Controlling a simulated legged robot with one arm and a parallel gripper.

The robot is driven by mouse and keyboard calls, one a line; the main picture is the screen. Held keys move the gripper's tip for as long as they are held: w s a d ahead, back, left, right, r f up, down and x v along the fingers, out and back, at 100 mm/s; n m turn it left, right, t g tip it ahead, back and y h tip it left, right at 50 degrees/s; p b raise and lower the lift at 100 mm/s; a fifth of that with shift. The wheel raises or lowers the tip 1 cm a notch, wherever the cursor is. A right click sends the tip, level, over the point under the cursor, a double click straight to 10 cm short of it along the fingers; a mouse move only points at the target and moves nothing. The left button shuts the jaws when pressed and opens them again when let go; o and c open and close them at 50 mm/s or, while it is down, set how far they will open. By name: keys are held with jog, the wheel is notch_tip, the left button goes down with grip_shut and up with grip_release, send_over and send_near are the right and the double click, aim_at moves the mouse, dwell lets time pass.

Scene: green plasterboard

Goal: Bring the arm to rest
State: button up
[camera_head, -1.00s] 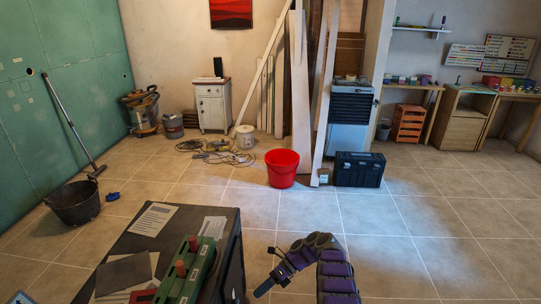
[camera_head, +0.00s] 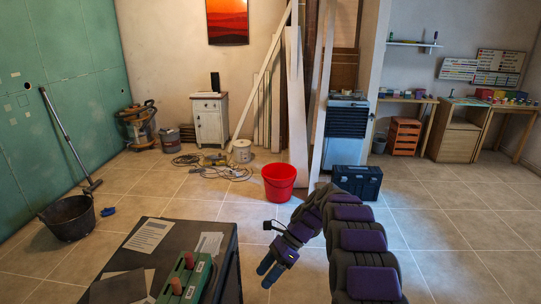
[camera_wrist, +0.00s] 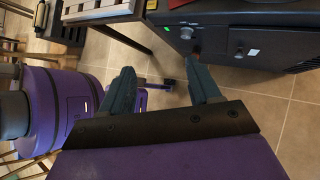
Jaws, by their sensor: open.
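My arm shows in the head view as a purple and dark grey chain of links, arching up from the lower right and bending down to the left. My gripper (camera_head: 270,269) hangs at its end, just right of the dark cabinet (camera_head: 232,262), with tiled floor behind it. In the wrist view my gripper (camera_wrist: 164,88) has its two blue-grey fingers spread apart with nothing between them. The side of the dark cabinet (camera_wrist: 255,25) lies beyond the fingertips there.
Papers and a green tool (camera_head: 187,280) lie on the cabinet top. A red bucket (camera_head: 279,182) and a dark toolbox (camera_head: 357,181) stand on the floor ahead. A black tub (camera_head: 68,218) is at the left. The floor at right is open.

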jog(key=s+d+r+n+t+h, duration=0.1)
jog(key=s+d+r+n+h, duration=0.2)
jog(key=s+r, duration=0.45)
jog(key=s+d+r+n+t+h, duration=0.1)
jog(key=s+d+r+n, duration=0.3)
jog(key=s, duration=0.7)
jog(key=s+d+n+h, duration=0.2)
jog(key=s+d+n, duration=0.2)
jog(key=s, duration=0.7)
jog(key=s+d+n+t+h, duration=0.1)
jog(key=s+d+n, duration=0.3)
jog(key=s, duration=0.7)
jog(key=shift+r+n+h, duration=0.3)
jog(key=shift+n+h, duration=0.1)
jog(key=shift+n, duration=0.3)
jog(key=shift+s, duration=0.1)
